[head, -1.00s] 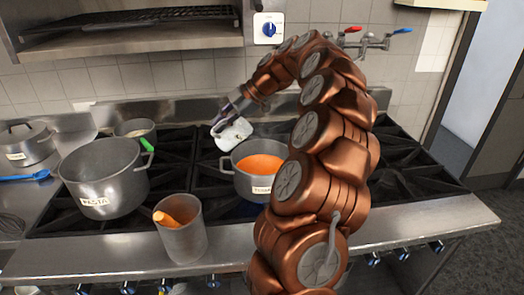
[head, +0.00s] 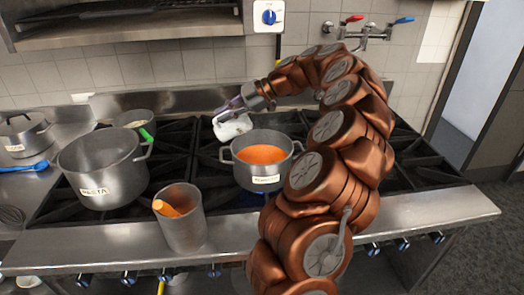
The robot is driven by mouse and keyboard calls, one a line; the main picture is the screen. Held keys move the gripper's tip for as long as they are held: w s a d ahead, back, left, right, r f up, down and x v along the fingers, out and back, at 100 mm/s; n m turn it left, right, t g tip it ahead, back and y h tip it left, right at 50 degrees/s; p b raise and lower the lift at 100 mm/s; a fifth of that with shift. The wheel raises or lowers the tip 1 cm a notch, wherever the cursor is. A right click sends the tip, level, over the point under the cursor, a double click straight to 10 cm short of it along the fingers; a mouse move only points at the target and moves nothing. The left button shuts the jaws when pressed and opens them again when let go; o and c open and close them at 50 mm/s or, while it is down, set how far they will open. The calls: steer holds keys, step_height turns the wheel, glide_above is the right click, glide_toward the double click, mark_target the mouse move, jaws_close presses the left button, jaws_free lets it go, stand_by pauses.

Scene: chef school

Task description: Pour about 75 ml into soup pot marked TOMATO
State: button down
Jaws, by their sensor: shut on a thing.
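A grey soup pot with orange soup (head: 262,155) stands on the stove near the middle of the head view. Its front label (head: 266,180) is too small to read surely. My gripper (head: 229,108) is shut on a white jug (head: 234,128), behind and left of this pot. The jug looks tilted, with its lower part near the pot's back left rim; I cannot tell whether they touch. The fingers are small and partly merge with the jug. No stream of liquid shows. The jug's contents are hidden.
A large pot labelled PASTA (head: 104,172) stands to the left, with a smaller pot (head: 128,124) and a green handle (head: 147,134) behind it. Taps (head: 365,32) are on the wall behind my arm.

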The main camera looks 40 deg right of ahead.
steer(key=shift+s+d+f+b, duration=0.1)
steer(key=shift+s+b, duration=0.05)
steer(key=shift+b, duration=0.5)
steer(key=shift+t+y, duration=0.3)
steer(key=shift+d+f+b, duration=0.1)
steer(key=shift+f+b, duration=0.05)
steer(key=shift+b, duration=0.35)
steer(key=shift+r, duration=0.2)
steer(key=shift+s+d+f+t+y+b, duration=0.4)
steer(key=shift+t+y+b, duration=0.25)
steer(key=shift+b, duration=1.65)
steer(key=shift+s+d+f+t+y+b, duration=0.15)
steer(key=shift+s+d+t+y+b, duration=0.35)
steer(key=shift+b, duration=0.55)
